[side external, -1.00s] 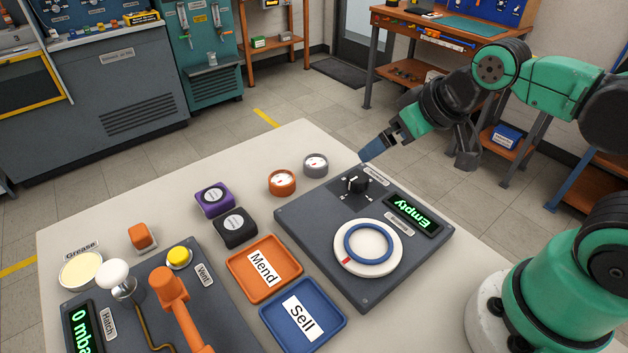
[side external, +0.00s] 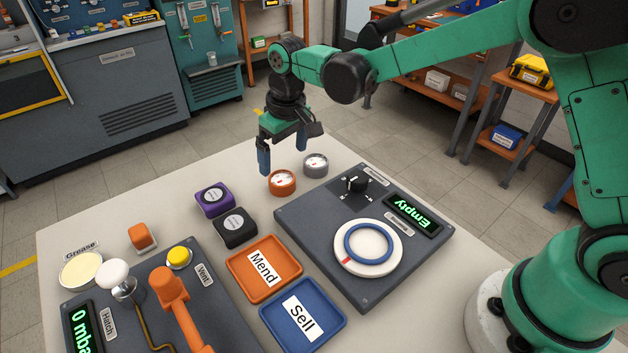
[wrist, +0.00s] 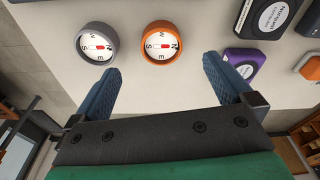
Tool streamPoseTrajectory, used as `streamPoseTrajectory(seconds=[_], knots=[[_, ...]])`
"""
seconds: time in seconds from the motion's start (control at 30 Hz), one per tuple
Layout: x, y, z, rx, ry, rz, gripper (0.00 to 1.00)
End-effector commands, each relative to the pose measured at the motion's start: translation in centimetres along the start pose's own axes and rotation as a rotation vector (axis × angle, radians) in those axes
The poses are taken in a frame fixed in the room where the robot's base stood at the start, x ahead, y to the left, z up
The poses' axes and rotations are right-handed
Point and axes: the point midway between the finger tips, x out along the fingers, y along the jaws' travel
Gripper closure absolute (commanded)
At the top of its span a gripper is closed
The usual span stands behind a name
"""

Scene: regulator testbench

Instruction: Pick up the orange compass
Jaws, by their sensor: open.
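The orange compass (side external: 281,183) is a round orange-rimmed dial lying on the pale table near its far edge. In the wrist view the orange compass (wrist: 162,44) lies beyond and between my fingertips, with its white face and red needle showing. A grey compass (side external: 315,165) lies just right of it; in the wrist view the grey compass (wrist: 96,43) is to its left, near one fingertip. My gripper (side external: 283,168) is open and empty, with blue fingers pointing down, above and behind the orange compass. In the wrist view my gripper (wrist: 162,72) has nothing between its fingers.
A purple box (side external: 213,199) and a black box (side external: 235,228) stand left of the compasses. The orange Mend tray (side external: 264,268) and blue Sell tray (side external: 303,315) lie nearer. A dark panel (side external: 300,241) with knob, dial and "Empty" display is on the right.

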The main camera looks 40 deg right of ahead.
Motion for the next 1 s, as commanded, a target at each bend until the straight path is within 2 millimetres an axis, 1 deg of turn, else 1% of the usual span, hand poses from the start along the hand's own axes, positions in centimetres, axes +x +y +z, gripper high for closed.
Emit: streamPoseTrajectory(seconds=[0.17,0.3,0.4,0.5,0.6,0.8,0.83,0.87,0.9,0.97,1.0], knots=[[1.7,-0.2,-0.2,-0.005,-0.013,-0.001,0.00],[3.8,-0.2,-0.1,-0.004,-0.012,-0.001,0.00],[5.0,-0.2,-0.2,-0.004,-0.011,0.000,0.00],[5.8,-0.2,-0.1,-0.004,-0.011,0.000,0.00],[6.1,-0.2,-0.1,-0.004,-0.011,0.000,0.00],[6.2,-0.2,-0.1,-0.004,-0.011,0.000,0.00],[6.2,-0.2,-0.1,-0.004,-0.011,0.000,0.03],[6.2,-0.2,-0.1,-0.004,-0.011,0.000,0.11],[6.2,-0.2,-0.1,-0.004,-0.011,0.000,0.23],[6.1,-0.2,-0.1,-0.004,-0.011,0.000,0.40],[6.1,-0.2,-0.1,-0.004,-0.010,0.000,0.51]])
